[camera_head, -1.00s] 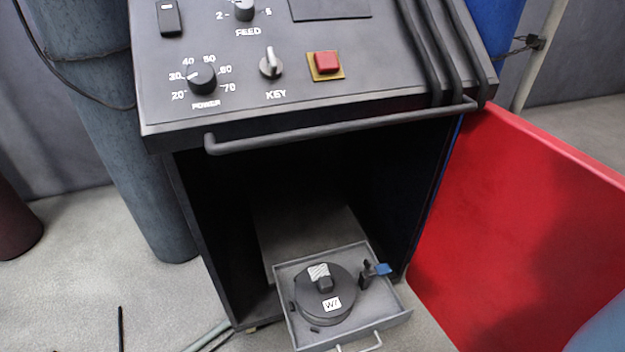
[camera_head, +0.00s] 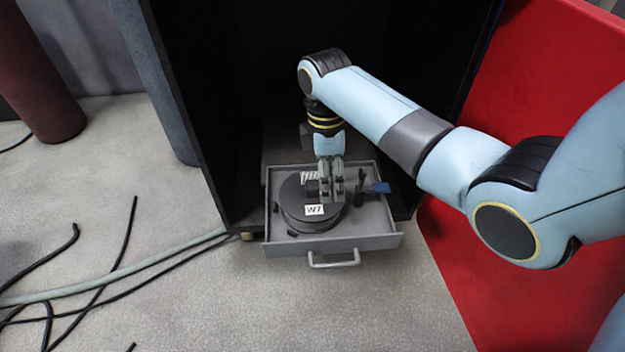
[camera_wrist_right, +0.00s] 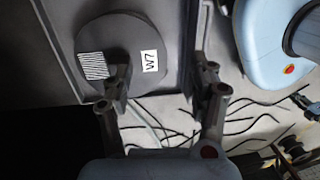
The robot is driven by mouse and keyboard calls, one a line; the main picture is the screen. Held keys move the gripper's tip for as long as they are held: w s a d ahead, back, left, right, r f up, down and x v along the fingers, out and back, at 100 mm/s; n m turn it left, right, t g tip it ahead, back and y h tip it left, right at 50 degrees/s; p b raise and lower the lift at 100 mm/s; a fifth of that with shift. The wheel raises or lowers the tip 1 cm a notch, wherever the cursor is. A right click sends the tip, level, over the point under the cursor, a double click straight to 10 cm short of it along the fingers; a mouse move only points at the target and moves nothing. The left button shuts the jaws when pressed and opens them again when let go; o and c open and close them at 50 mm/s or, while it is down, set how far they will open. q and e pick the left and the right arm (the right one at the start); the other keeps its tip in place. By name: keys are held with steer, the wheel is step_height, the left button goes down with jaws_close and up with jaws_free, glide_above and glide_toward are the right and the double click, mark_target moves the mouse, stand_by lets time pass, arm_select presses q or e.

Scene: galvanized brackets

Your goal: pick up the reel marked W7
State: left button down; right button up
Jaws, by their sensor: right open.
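The dark round reel (camera_head: 293,203) lies flat in the open grey drawer (camera_head: 345,243); its white label reads W7. A striped patch and a raised middle block show on its top. My right gripper (camera_head: 331,187) points down over the right part of the reel, hiding some of it. In the right wrist view the gripper (camera_wrist_right: 163,80) is open, its fingers apart, with nothing between them. The reel (camera_wrist_right: 120,32) lies beyond, its middle block close to or behind the left finger. I cannot tell whether they touch. My left gripper is not in view.
The dark cabinet (camera_head: 190,110) encloses the drawer's back. A red panel (camera_head: 450,270) stands at right. Cables and a pale hose (camera_head: 130,272) lie on the floor at left.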

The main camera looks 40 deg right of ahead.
steer(key=r+t+b, duration=0.1)
steer(key=r, duration=0.1)
glide_above(313, 184)
steer(key=shift+f, duration=0.2)
steer(key=shift+w+f+b, duration=0.1)
steer(key=shift+w+b, duration=0.25)
step_height(313, 184, down, 4)
steer(key=shift+f+b, duration=0.2)
steer(key=shift+b, duration=0.8)
steer(key=shift+f, duration=0.2)
steer(key=f+b, duration=0.2)
steer(key=f, duration=0.1)
steer(key=f+b, duration=0.1)
steer(key=f, duration=0.1)
steer(key=shift+s, duration=0.3)
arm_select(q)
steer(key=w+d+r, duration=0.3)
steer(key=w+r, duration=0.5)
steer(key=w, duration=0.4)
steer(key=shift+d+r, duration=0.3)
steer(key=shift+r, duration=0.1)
arm_select(e)
steer(key=shift+c, duration=0.4)
jaws_close()
